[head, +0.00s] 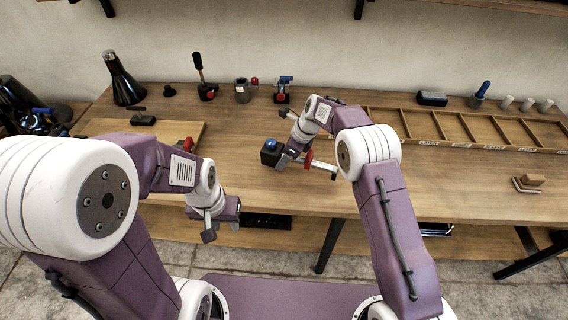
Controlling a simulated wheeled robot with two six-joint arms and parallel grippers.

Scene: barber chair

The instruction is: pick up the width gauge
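A silver bar with a red part (322,165) lies on the wooden workbench by my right gripper. It looks like the width gauge, but my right arm hides part of it, so I cannot be sure. My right gripper (287,158) is low over the bench, just left of the bar. Its fingers are mostly hidden, so I cannot tell whether it touches or holds anything. A small dark box with a blue top (271,148) is close to its left side. My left gripper (221,222) is open and empty, in front of the bench's front edge.
The workbench (440,190) has free room at right front. A dark bottle (122,80) and a lever tool (203,82) stand at the back left.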

